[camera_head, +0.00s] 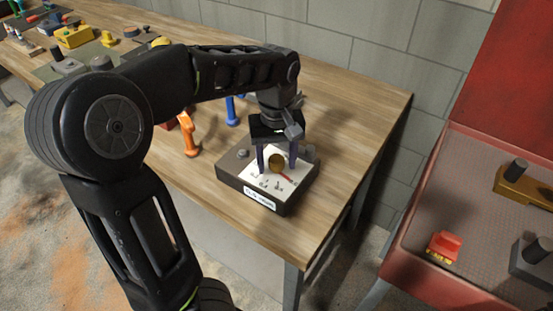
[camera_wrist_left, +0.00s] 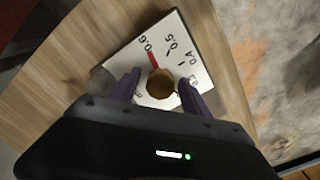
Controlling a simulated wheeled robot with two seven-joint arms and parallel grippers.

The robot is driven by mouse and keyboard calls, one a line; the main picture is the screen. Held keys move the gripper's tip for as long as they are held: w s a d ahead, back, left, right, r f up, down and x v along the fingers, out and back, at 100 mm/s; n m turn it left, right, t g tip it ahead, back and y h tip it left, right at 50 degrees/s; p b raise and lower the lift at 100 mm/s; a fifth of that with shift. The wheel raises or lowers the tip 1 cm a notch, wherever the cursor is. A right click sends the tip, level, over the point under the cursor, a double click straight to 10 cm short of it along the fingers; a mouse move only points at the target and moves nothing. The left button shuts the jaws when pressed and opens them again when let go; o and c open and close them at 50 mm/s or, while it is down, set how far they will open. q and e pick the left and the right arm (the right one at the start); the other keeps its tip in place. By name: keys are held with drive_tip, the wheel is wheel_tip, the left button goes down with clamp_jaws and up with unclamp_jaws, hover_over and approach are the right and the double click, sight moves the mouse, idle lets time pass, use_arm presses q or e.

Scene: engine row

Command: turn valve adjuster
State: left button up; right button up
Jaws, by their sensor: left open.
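The valve adjuster is a round brass knob (camera_head: 277,163) on a white dial plate (camera_head: 268,185) with tick marks and a red mark, set on a dark box (camera_head: 232,173) on the bench. In the left wrist view the knob (camera_wrist_left: 160,83) sits mid-dial, with the red mark beside it near 0.6 and with 0.5 and 0.4 to its right. My left gripper (camera_head: 277,160) is open above the box, one purple finger on each side of the knob. In the left wrist view, gaps show between the fingers (camera_wrist_left: 160,85) and the knob. My right gripper is not in view.
The wooden bench (camera_head: 350,110) is clear to the right of the box. An orange tool (camera_head: 188,134) and a blue tool (camera_head: 232,110) stand behind it to the left. A red tray (camera_head: 470,195) with parts is at the right, past a gap.

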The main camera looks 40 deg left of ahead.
use_arm(q)
clamp_jaws()
idle(0.5)
drive_tip(key=shift+m, duration=0.3)
drive_tip(key=m, duration=0.3)
drive_tip(key=shift+m, duration=2.1)
unclamp_jaws()
